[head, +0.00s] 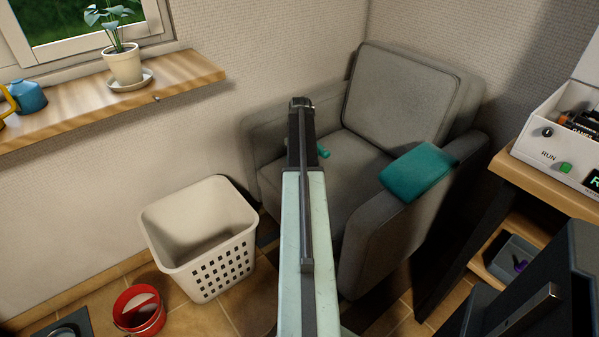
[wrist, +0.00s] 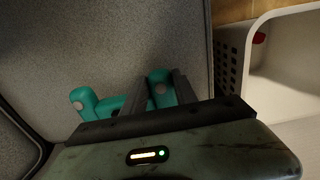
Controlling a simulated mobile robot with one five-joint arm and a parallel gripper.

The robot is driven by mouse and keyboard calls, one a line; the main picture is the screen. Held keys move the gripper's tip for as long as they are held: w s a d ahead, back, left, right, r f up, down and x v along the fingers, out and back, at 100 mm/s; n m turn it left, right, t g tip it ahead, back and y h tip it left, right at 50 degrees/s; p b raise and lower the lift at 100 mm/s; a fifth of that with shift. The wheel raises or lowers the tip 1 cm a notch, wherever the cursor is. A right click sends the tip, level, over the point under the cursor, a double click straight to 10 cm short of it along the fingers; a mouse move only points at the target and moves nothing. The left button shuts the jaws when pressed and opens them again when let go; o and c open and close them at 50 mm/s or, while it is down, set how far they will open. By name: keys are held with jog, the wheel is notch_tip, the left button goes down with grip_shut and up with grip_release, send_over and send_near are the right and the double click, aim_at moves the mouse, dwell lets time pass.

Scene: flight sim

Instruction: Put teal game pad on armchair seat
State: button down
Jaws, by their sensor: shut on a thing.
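The teal game pad (wrist: 83,101) is between the dark fingers of my gripper (wrist: 158,92) in the wrist view. My gripper is shut on it, with its rounded ends showing beside the fingers. In the head view a small part of the game pad (head: 323,152) shows just right of my arm; the arm hides the rest and most of the gripper. The grey armchair seat (head: 350,178) lies below and behind it, and its fabric (wrist: 130,40) fills much of the wrist view. I cannot tell whether the pad touches the seat.
A teal cushion (head: 418,171) lies over the armchair's right armrest. A white basket (head: 205,240) and a red bucket (head: 139,311) stand on the floor at left. A wooden shelf (head: 180,78) holds a potted plant (head: 123,64). A bench (head: 545,190) is at right.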

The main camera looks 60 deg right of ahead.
jog(key=shift+w+f+b, duration=0.1)
jog(key=shift+f+b, duration=1.85)
jog(key=shift+f, duration=0.05)
jog(key=shift+r, duration=0.25)
jog(key=shift+f, duration=0.2)
jog(key=c, duration=1)
grip_release()
jog(key=shift+o, duration=0.2)
jog(key=shift+r, duration=0.1)
notch_tip(320, 180, up, 12)
jog(key=p, duration=1.2)
jog(key=shift+r+p, duration=0.2)
jog(key=shift+p, duration=0.15)
jog(key=shift+f, duration=0.1)
